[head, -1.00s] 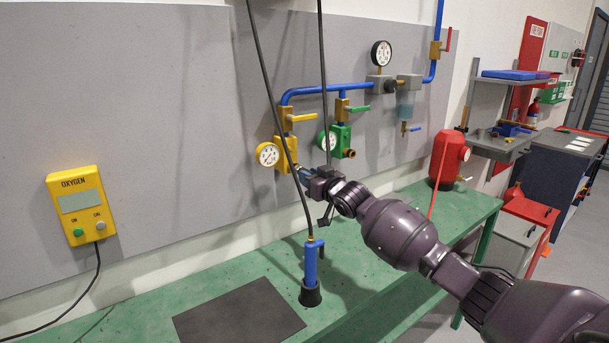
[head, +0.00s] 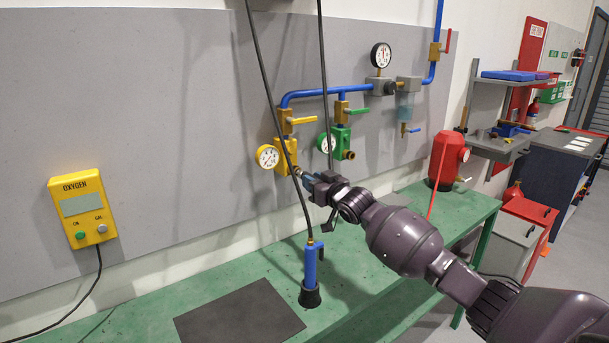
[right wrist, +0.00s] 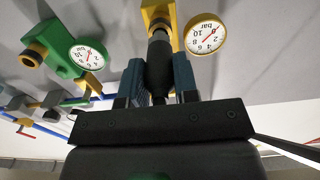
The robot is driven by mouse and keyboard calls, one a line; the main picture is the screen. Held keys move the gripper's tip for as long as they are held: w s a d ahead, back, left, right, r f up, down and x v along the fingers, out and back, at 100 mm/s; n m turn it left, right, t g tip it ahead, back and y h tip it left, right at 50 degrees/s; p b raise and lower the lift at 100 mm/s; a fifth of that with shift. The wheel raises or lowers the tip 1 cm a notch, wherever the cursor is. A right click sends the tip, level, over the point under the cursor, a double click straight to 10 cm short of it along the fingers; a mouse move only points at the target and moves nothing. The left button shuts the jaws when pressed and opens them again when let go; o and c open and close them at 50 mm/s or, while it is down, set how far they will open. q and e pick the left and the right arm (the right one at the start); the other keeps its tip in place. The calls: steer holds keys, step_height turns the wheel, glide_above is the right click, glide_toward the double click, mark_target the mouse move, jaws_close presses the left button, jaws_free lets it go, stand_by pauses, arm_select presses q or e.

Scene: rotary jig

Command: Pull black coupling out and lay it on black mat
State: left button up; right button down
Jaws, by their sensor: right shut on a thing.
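My right gripper (head: 308,181) is shut on the black coupling (right wrist: 159,66), which sits between the blue fingers in the right wrist view. The coupling's far end points at the yellow valve block (head: 285,153) with the white gauge (head: 267,156). A small bright fitting shows between the block and the fingers in the head view; I cannot tell whether the coupling is still seated on it. The black mat (head: 240,315) lies flat and empty on the green bench, lower left of the gripper. My left gripper is out of view.
A blue torch-like tool (head: 310,268) stands upright in a black holder on the bench (head: 375,262), just right of the mat. Its dark hose (head: 268,90) rises past the valve block, close to my gripper. A green valve block (head: 340,140) is right of the yellow one.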

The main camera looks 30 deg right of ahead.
steer(key=shift+s+d+p, duration=0.15)
steer(key=shift+s+p, duration=0.7)
steer(key=shift+s, duration=1.45)
steer(key=s+a+f+y, duration=0.1)
steer(key=s+a, duration=0.2)
steer(key=a, duration=0.3)
steer(key=s+a+f, duration=0.1)
steer(key=s+a, duration=0.2)
steer(key=a, duration=0.4)
steer(key=s+a+f+h+b, duration=0.2)
steer(key=s+a+f+b, duration=0.1)
steer(key=s+a+f, duration=0.7)
steer(key=s, duration=0.3)
steer(key=shift+a+m, duration=0.15)
steer(key=shift+m, duration=0.25)
